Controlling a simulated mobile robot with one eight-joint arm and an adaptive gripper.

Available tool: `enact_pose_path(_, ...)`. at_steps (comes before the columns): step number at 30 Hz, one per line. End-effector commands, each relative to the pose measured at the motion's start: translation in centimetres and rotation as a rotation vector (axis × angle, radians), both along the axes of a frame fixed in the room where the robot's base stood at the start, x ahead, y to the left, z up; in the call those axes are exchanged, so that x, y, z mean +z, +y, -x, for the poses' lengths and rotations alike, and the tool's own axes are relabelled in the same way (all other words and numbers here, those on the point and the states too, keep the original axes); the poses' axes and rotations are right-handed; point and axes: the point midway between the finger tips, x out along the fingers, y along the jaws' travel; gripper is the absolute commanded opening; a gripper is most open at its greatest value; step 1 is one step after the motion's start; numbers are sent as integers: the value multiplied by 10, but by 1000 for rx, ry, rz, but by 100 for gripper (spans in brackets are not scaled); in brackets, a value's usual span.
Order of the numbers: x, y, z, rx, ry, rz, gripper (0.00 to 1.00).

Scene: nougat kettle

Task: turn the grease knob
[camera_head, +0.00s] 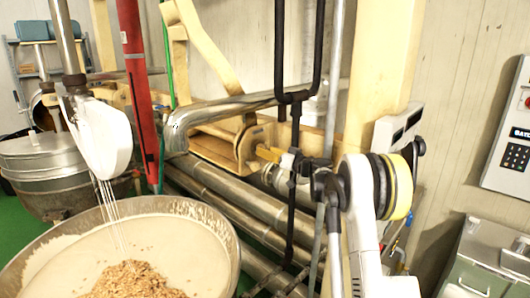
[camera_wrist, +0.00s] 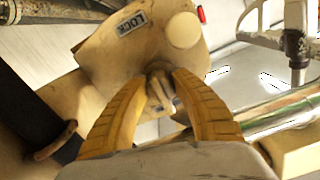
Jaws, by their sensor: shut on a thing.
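The grease knob (camera_wrist: 161,92) is a small pale knob sticking out from a cream-coloured housing (camera_wrist: 150,50) in the wrist view. My gripper (camera_wrist: 162,80) has its two ribbed yellow fingers on either side of the knob, closed on it. The knob's far end and base are partly hidden by the fingers. In the head view my gripper (camera_head: 266,153) shows as small yellow fingers reaching left to the cream bracket (camera_head: 222,148). The knob itself cannot be made out there. The knob's turn angle cannot be told.
The housing carries a "LOCK" label (camera_wrist: 131,24). Shiny pipes (camera_head: 220,200) run below and behind the bracket. A black tubular frame (camera_head: 292,120) stands close to my arm. A kettle (camera_head: 225,262) with pale mass is at the lower left. A control box (camera_head: 508,130) is on the right wall.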

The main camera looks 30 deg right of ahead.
Motion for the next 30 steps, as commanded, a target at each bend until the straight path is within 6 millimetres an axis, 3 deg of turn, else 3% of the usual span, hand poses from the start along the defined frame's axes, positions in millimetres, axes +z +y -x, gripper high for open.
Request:
enact_pose_path(14, 0, 1, 0, 0, 47, -131, 1)
enact_pose_path(30, 2, 2, 0, 0, 214, -595, 1)
